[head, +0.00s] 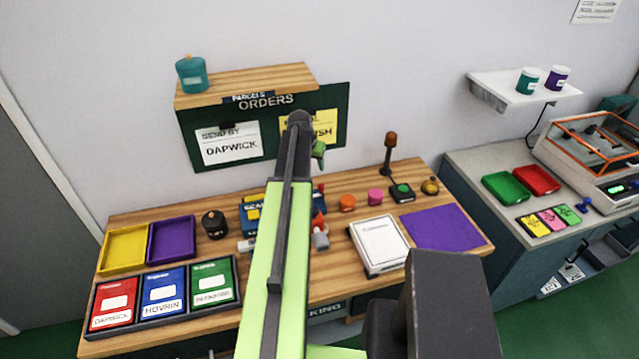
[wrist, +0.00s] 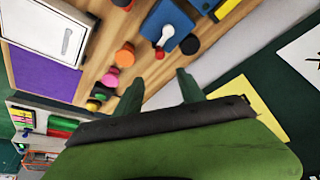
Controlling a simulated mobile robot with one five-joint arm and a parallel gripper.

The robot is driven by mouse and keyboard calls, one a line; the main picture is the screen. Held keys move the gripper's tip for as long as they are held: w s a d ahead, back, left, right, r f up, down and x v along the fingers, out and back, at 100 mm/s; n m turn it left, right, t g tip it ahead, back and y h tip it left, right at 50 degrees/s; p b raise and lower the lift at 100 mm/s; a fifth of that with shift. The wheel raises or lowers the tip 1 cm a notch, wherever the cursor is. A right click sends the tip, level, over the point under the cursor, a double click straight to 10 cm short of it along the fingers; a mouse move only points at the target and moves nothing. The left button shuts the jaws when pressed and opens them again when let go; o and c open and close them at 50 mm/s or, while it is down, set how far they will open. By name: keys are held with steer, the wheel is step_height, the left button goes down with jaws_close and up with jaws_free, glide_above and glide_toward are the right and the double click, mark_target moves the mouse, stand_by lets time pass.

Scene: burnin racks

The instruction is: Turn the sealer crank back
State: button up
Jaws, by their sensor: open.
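The sealer, a blue box (head: 249,217) marked with letters, stands on the wooden bench and is partly hidden behind my arm. In the wrist view the blue box (wrist: 178,27) shows a white handle with a red end (wrist: 164,36), which looks like the crank. In the head view red and grey parts (head: 320,232) stick out at the box's right side. My gripper (wrist: 158,92) is open and empty, with its two green fingers apart from the sealer. In the head view the gripper (head: 318,153) is mostly hidden by my arm, in front of the order board.
Yellow and purple trays (head: 172,240) and a rack of coloured packets (head: 163,293) are on the left. An orange knob (head: 347,203), a pink knob (head: 375,197), a white box (head: 380,243) and a purple mat (head: 443,227) are on the right. A shelf (head: 245,85) juts out above.

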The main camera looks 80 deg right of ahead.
mark_target(321, 185)
steer(key=b+x, duration=1.6)
steer(key=x, duration=0.1)
steer(key=shift+s+d+f, duration=0.15)
steer(key=shift+f, duration=0.1)
steer(key=shift+r, duration=0.1)
jaws_close()
